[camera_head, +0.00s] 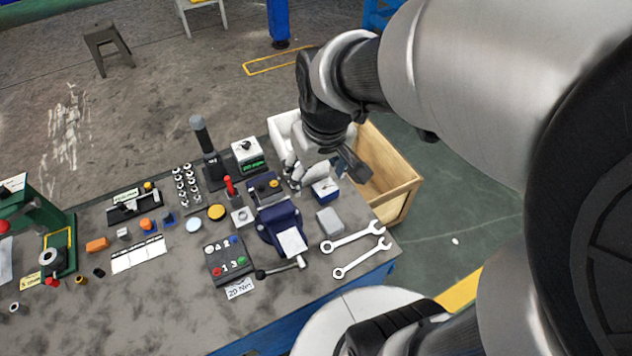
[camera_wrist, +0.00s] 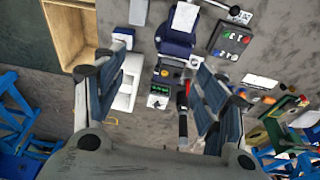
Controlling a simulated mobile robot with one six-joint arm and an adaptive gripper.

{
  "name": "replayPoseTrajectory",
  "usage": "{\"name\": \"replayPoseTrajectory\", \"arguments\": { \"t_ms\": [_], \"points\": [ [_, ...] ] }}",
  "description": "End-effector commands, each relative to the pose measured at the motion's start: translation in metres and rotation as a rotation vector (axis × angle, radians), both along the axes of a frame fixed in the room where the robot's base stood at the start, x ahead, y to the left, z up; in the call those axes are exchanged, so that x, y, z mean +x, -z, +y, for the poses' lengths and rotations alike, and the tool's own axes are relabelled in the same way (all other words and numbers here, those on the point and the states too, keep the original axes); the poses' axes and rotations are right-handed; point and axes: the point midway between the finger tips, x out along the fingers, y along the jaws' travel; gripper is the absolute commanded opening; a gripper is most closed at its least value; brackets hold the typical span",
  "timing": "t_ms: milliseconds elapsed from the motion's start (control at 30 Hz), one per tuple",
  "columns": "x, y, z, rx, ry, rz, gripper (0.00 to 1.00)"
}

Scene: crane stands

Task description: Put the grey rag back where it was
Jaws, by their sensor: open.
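A small grey folded-looking block (camera_head: 330,220), which seems to be the grey rag, lies on the workbench between the blue vise and the wrenches. It also shows at the top of the wrist view (camera_wrist: 138,12), clear of my fingers. My gripper (camera_head: 322,176) is above the far right part of the bench, behind the grey block in the head view. Its fingers are apart in the wrist view (camera_wrist: 163,68), with nothing held between them. My gripper partly hides the white bin and the bench beneath it.
A wooden crate (camera_head: 398,185) and a white bin (camera_head: 278,124) are at the far right edge. A joystick (camera_head: 203,140) stands upright. The bench's front left (camera_head: 130,310) is mostly clear.

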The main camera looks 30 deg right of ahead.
Motion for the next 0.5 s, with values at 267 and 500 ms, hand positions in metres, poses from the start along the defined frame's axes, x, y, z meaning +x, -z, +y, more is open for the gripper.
{"name": "replayPoseTrajectory", "arguments": {
  "t_ms": [267,500],
  "points": [
    [-0.085,-0.057,0.033,0.015,0.004,-0.129,0.65],
    [-0.118,-0.063,0.04,0.027,0.011,-0.17,0.65]
  ]
}}
